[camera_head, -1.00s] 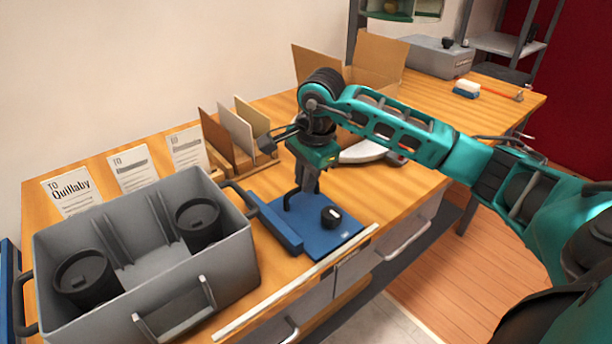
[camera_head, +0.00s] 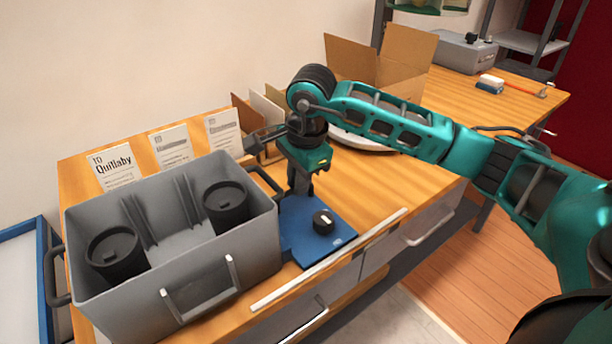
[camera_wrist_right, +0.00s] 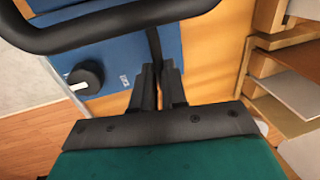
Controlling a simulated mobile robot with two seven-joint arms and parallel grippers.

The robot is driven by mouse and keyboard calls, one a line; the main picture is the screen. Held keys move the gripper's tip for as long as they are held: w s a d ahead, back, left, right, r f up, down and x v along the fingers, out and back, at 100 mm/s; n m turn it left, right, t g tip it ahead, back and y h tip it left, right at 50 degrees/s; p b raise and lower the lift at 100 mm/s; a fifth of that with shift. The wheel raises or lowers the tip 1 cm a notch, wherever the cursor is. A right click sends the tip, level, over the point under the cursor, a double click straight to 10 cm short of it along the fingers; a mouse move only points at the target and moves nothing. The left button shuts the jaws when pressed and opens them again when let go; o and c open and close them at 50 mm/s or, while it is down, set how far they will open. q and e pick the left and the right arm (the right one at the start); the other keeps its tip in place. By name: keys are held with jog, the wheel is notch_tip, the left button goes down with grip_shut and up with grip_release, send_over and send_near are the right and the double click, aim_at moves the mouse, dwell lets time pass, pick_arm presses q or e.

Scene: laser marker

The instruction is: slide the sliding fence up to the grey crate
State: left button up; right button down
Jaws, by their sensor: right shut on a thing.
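The sliding fence is a blue plate (camera_head: 318,238) with a dark round knob (camera_head: 323,222), lying on the bench just right of the grey crate (camera_head: 190,275). Its left edge is at the crate's right wall in the head view. Whether it touches is hidden by the crate and my arm. My right gripper (camera_head: 298,190) reaches down over the plate, shut on the fence's black handle. In the right wrist view its fingers (camera_wrist_right: 158,90) close on a thin black piece above the blue plate (camera_wrist_right: 110,65), with the knob (camera_wrist_right: 85,75) at left. My left gripper is out of view.
Two black lidded cups (camera_head: 225,203) stand in the crate. Letter cards (camera_head: 115,168) and a divider rack (camera_head: 268,108) stand behind. An open cardboard box (camera_head: 395,65) is farther back. A pale strip (camera_head: 330,258) runs along the bench's front edge.

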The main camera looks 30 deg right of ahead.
aim_at(306, 212)
jog(key=shift+a, duration=0.25)
jog(key=c, duration=1.2)
grip_release()
jog(key=shift+d, duration=0.1)
jog(key=shift+o, duration=0.2)
jog(key=shift+r, duration=0.15)
notch_tip(306, 212, up, 12)
jog(key=s, duration=0.2)
jog(key=shift+s+r+p, duration=0.25)
jog(key=shift+p, duration=0.1)
jog(key=shift+d, duration=0.1)
